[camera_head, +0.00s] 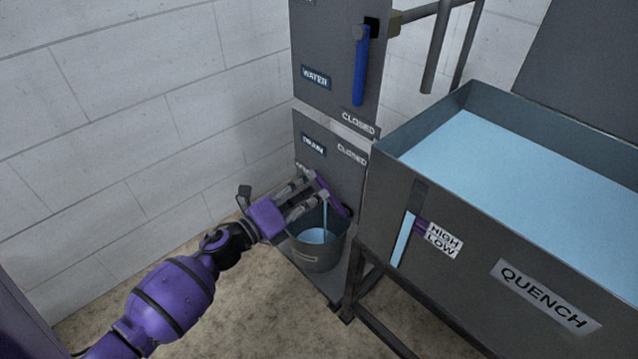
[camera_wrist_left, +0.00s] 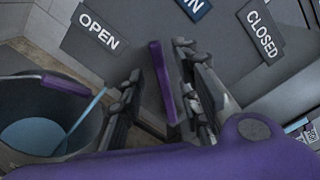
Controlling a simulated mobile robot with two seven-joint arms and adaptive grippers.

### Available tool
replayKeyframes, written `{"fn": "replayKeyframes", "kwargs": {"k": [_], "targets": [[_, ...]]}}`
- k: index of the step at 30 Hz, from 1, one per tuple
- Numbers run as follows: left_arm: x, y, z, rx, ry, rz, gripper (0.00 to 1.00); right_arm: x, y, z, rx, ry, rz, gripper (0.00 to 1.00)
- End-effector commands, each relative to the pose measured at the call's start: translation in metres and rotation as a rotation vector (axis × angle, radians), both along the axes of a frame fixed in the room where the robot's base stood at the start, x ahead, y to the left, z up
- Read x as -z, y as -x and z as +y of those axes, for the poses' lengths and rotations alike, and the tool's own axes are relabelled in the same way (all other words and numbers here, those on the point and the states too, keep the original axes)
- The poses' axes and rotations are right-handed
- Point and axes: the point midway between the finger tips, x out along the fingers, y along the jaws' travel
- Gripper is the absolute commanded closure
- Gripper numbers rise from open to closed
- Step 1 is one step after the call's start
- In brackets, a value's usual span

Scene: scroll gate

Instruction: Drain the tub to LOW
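The drain panel (camera_head: 313,147) has a purple lever (camera_head: 331,195) near its lower edge, slanting between the OPEN and CLOSED labels. My left gripper (camera_head: 304,196) is at this lever. In the left wrist view the lever (camera_wrist_left: 161,82) stands between the open fingers (camera_wrist_left: 160,100), close to the right finger, with a gap to the left one. A thin stream of water (camera_head: 325,217) runs into the bucket (camera_head: 317,253). The grey QUENCH tub (camera_head: 480,262) holds blue water (camera_head: 500,160). Its gauge strip (camera_head: 402,240) is blue up to around the HIGH mark on the label (camera_head: 443,241). My right gripper is out of view.
Above, the WATER panel (camera_head: 315,78) has a blue lever (camera_head: 361,65) hanging down, beside a CLOSED label. A pipe (camera_head: 437,45) hangs over the tub's back corner. The tub's dark frame legs (camera_head: 385,325) stand right of the bucket. A block wall (camera_head: 130,130) is behind; floor at left is clear.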

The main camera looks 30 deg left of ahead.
Motion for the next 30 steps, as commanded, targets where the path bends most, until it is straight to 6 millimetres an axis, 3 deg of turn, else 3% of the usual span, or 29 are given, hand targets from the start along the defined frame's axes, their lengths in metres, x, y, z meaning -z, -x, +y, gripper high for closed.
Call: {"fn": "replayKeyframes", "kwargs": {"k": [6,12,30], "targets": [[0.001,0.044,0.016,0.000,-0.002,0.002,0.69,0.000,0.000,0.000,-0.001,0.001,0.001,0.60],[0.000,0.066,0.024,0.000,0.000,0.000,0.69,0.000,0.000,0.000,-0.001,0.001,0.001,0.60],[0.000,0.070,0.025,0.000,0.000,0.000,0.69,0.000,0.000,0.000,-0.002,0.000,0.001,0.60]]}}
